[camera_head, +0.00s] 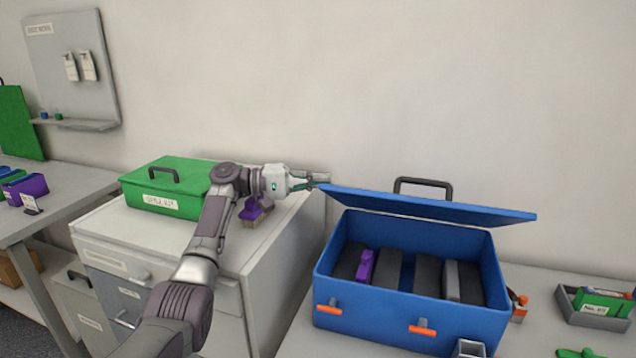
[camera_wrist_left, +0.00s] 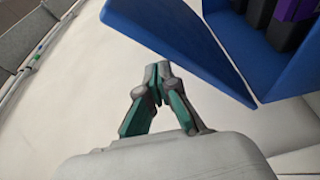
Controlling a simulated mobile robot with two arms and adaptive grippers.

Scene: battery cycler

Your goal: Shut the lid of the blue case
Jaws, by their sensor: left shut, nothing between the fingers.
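The blue case (camera_head: 405,312) stands on the table at the right in the head view, with dark blocks and a purple block inside. Its lid (camera_head: 430,206) is open, tilted over the rear of the case, with a black handle (camera_head: 423,187) behind it. My left gripper (camera_head: 318,181) is shut and empty, close to the lid's left corner; I cannot tell whether it touches. In the left wrist view the fingers (camera_wrist_left: 157,82) are closed together, with the lid (camera_wrist_left: 185,45) just beyond them and the case (camera_wrist_left: 275,65) at upper right. My right gripper is not in view.
A green case (camera_head: 150,192) and a purple-and-grey item (camera_head: 255,212) sit on the white cabinet (camera_head: 185,238) beneath my left arm. A grey tray with a green box (camera_head: 603,303) lies right of the blue case. The wall stands close behind.

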